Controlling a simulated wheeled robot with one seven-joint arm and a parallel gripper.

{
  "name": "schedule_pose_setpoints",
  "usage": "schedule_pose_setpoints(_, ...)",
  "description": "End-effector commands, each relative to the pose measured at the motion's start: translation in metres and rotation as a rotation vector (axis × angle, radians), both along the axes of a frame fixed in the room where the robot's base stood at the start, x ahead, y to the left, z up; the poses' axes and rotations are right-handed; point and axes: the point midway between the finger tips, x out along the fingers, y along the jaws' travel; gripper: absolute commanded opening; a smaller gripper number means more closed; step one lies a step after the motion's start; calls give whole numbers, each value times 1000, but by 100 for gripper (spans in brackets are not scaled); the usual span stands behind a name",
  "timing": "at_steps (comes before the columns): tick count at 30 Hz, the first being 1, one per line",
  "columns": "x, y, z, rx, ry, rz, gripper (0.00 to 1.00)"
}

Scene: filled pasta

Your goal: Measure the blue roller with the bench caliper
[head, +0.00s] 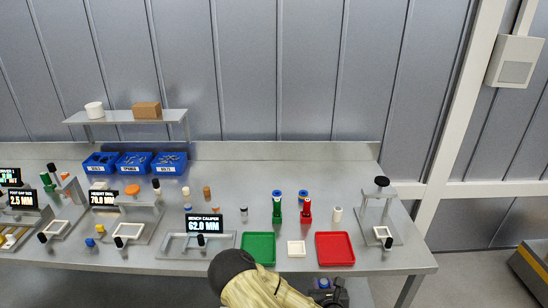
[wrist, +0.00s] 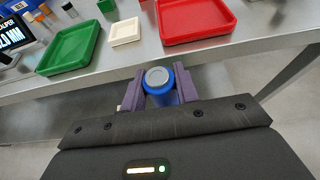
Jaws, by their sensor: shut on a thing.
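My gripper (wrist: 160,84) is shut on the blue roller (wrist: 163,97), a blue cylinder with a pale grey end facing up, between two purple fingers in the wrist view. In the head view the blue roller (head: 323,283) shows small at the bottom, in front of the bench's front edge below the red tray, partly hidden by my gripper (head: 328,292). The bench caliper (head: 190,247) is a grey frame with a black knob at the bench's front, left of the green tray. Its display (head: 203,224) reads 62.0 MM; it is cut off at the wrist view's left edge.
A green tray (head: 258,263), a small white tray (head: 296,254) and a red tray (head: 350,262) line the front of the bench (head: 400,262). Green and red holders with blue-topped pieces stand behind. A height dial (head: 125,238) is left, a stand with a black knob (head: 390,240) right.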

Motion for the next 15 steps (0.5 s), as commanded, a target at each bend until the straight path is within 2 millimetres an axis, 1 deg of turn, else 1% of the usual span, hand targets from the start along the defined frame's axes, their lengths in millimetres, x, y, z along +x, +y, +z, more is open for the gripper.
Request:
schedule_pose_setpoints(7, 0, 0, 0, -1, -1, 1, 5)
schedule_pose_setpoints(10, -1, 1, -3, -1, 1, 2, 5)
schedule_pose_setpoints(13, -5, 3, -15, -3, 5, 4, 5)
schedule_pose_setpoints(15, -10, 5, -28, -3, 7, 6, 5)
